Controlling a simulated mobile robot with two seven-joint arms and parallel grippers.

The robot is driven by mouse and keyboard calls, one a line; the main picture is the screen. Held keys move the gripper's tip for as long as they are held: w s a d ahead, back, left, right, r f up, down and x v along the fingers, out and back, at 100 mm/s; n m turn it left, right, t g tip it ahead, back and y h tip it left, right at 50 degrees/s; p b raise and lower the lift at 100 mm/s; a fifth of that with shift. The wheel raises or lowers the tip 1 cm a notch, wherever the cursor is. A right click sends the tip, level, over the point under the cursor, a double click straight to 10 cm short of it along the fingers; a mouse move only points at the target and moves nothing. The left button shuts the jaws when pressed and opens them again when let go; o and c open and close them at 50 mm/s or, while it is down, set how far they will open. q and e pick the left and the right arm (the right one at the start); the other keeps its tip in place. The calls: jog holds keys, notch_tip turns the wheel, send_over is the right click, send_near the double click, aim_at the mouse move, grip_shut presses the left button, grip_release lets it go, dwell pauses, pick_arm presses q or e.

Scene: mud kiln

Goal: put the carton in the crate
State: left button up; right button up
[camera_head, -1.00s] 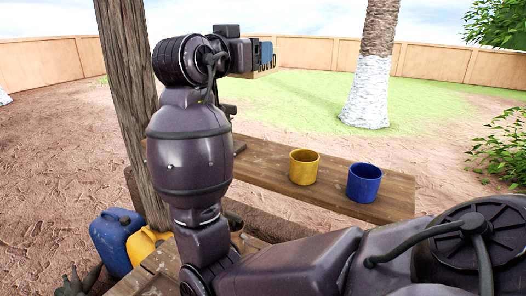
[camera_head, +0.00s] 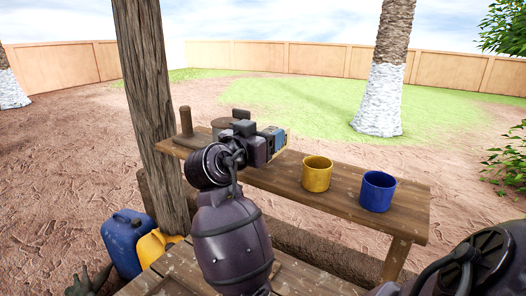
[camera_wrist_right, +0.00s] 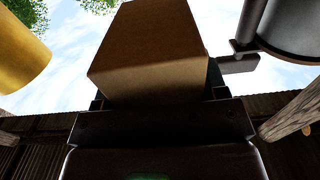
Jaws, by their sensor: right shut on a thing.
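My right gripper (camera_head: 274,139) is shut on the carton (camera_wrist_right: 150,45), a plain brown box that fills the upper middle of the right wrist view. In the head view the gripper is over the far bench, left of the yellow mug, and only a thin tan edge of the carton (camera_head: 279,154) shows beside the fingers. I cannot tell whether the carton touches the bench. I cannot make out the crate in either view. My left gripper is not in view.
A wooden post (camera_head: 152,110) stands left of my arm. Blue (camera_head: 124,243) and yellow (camera_head: 156,246) jerrycans stand below it.

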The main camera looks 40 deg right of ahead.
jog(key=shift+f, duration=1.9)
jog(key=shift+f, duration=0.15)
jog(key=o, duration=1.1)
